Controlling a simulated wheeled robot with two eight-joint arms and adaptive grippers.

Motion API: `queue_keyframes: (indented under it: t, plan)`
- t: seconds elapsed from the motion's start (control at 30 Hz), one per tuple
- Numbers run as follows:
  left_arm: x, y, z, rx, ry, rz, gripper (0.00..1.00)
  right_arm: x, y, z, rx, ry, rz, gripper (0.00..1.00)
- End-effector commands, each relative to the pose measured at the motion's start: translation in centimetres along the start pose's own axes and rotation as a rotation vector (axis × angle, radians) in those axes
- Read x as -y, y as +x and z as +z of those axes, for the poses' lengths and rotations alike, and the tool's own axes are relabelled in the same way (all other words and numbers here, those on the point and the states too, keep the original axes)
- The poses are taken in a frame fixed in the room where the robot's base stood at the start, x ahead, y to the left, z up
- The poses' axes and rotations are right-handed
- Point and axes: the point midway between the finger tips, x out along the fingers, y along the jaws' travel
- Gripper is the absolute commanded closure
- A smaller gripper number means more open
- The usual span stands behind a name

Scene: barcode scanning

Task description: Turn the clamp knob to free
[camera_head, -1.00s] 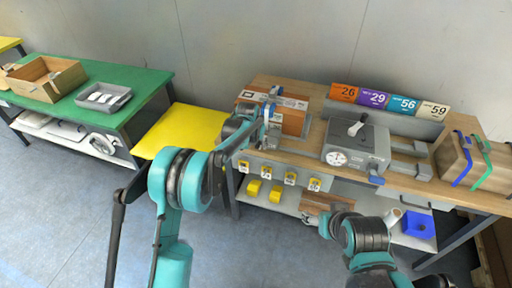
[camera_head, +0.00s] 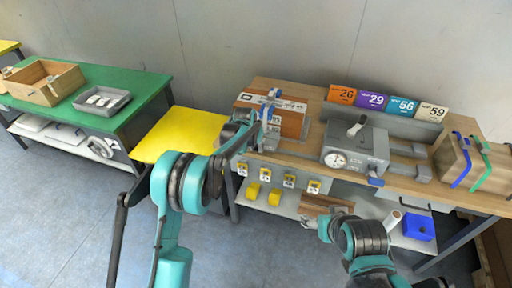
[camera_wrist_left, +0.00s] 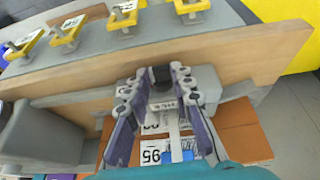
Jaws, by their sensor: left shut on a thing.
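My left gripper (camera_head: 268,104) is over the board fixture at the left of the wooden bench. In the left wrist view its two purple-padded fingers (camera_wrist_left: 159,92) close in around a small dark part, which appears to be the clamp knob (camera_wrist_left: 160,75). The fingers hide most of the knob, so how far it is turned cannot be told. A pale clamp bar (camera_wrist_left: 108,97) runs beside the fingers along the bench edge. The orange-brown board (camera_head: 292,123) with white printed labels lies under the gripper. My right gripper is not in view; only my right arm shows.
A grey machine with a dial (camera_head: 352,147) stands right of the fixture. Numbered cards (camera_head: 387,103) stand behind it. A strapped wooden box (camera_head: 455,158) is at the bench's right end. Yellow tagged hooks (camera_head: 290,180) hang along the front. A green table (camera_head: 140,88) is at left.

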Motion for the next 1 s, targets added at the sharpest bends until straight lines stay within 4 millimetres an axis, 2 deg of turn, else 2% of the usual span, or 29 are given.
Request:
queue_keyframes:
  t: [0.7, 1.0]
  plan:
    - [1.5, 0.4, 0.1, -0.002, -0.18, 0.429, 1.0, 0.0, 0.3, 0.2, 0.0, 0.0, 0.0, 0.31]
    - [1.6, 0.5, 0.1, -0.002, -0.221, 0.529, 1.0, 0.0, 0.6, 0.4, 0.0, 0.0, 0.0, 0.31]
